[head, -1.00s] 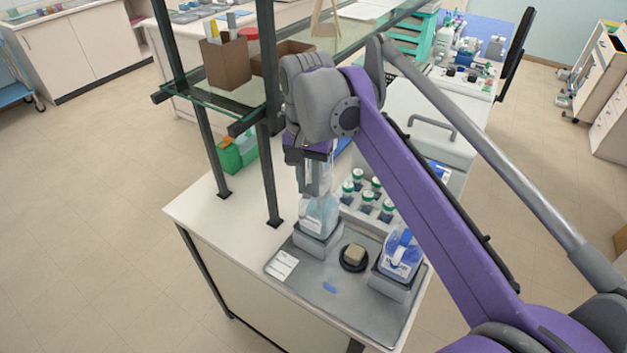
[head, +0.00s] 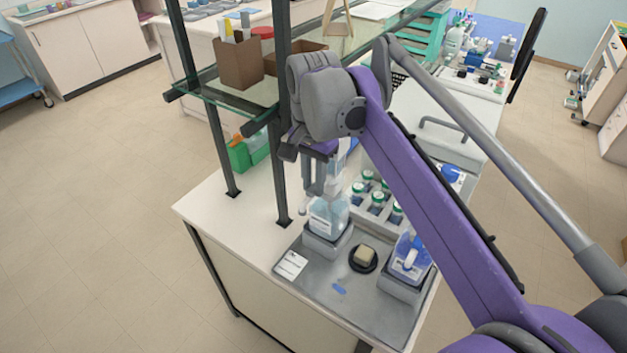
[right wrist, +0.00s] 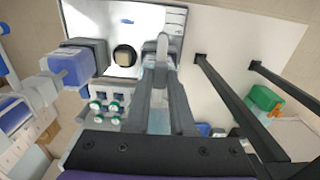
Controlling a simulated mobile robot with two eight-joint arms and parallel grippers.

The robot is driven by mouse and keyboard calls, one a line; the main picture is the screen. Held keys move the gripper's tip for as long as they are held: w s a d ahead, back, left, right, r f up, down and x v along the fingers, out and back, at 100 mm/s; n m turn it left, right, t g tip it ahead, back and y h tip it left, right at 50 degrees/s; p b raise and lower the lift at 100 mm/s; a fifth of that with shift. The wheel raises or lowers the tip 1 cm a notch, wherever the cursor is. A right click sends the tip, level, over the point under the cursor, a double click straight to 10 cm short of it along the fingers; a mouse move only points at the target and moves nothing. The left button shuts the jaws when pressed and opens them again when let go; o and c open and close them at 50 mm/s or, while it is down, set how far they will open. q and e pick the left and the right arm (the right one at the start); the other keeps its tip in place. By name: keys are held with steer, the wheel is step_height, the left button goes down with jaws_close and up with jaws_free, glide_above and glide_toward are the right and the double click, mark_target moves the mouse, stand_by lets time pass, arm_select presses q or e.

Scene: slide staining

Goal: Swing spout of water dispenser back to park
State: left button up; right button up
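The water dispenser (head: 328,218) is a clear bottle with pale blue liquid, standing on a grey block at the left back of the grey tray. Its pale spout (right wrist: 162,46) shows just beyond my fingertips in the right wrist view. My right gripper (head: 318,190) points down at the dispenser's top, its fingers partly in front of the bottle's neck. My left gripper is not in view.
A blue-labelled bottle (head: 410,257) on a second block stands at the tray's (head: 345,305) right. A dark round dish (head: 363,258) lies between. Several green-capped bottles (head: 377,190) stand behind. Shelf posts (head: 283,150) rise close left of my right gripper.

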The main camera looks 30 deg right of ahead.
mark_target(313, 187)
steer(key=o, duration=0.4)
steer(key=shift+o, duration=0.2)
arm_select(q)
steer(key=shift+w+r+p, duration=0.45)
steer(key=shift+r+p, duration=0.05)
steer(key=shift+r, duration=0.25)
arm_select(e)
step_height(313, 187, up, 11)
steer(key=shift+f, duration=0.15)
